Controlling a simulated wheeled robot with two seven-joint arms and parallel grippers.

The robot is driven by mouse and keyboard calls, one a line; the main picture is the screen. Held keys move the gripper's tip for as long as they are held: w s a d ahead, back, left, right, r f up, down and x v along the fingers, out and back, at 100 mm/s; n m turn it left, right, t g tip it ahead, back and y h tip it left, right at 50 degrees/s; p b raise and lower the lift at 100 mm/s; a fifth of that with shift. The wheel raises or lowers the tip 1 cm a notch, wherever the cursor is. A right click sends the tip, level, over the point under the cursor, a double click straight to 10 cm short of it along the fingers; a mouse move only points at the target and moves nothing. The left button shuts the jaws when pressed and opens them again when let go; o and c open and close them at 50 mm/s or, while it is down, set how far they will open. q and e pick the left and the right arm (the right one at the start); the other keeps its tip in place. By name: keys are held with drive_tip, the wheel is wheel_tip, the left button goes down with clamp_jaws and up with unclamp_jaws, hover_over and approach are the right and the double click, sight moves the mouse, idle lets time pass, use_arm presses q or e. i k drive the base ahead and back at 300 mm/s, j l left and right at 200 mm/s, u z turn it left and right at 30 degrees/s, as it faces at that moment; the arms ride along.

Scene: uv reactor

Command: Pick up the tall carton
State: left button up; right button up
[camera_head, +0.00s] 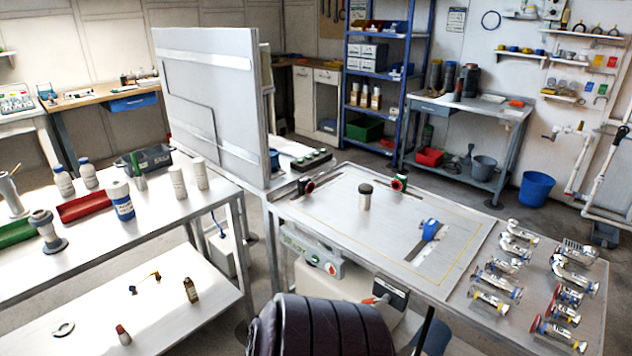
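I cannot make out a clear tall carton. Two plain white upright containers, one (177,183) and another (200,174), stand near the right end of the left table, but they look rounded. White boxes (366,52) sit on the blue shelf rack at the back, too small to tell apart well. Neither of my grippers shows in the head view.
The left table (130,232) also holds a blue-and-white bottle (121,200), a red tray (84,207) and a grey bin (150,159). A tall white panel (215,75) stands behind it. Metal fittings (492,300) crowd the right bench. A dark ribbed object (320,325) fills the bottom centre.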

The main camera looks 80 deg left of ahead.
sight(191, 290)
drive_tip(key=u, duration=3.7)
drive_tip(key=i+l+u, duration=0.2)
drive_tip(key=i, duration=0.15)
drive_tip(key=i+l+u, duration=0.2)
drive_tip(key=i, duration=0.2)
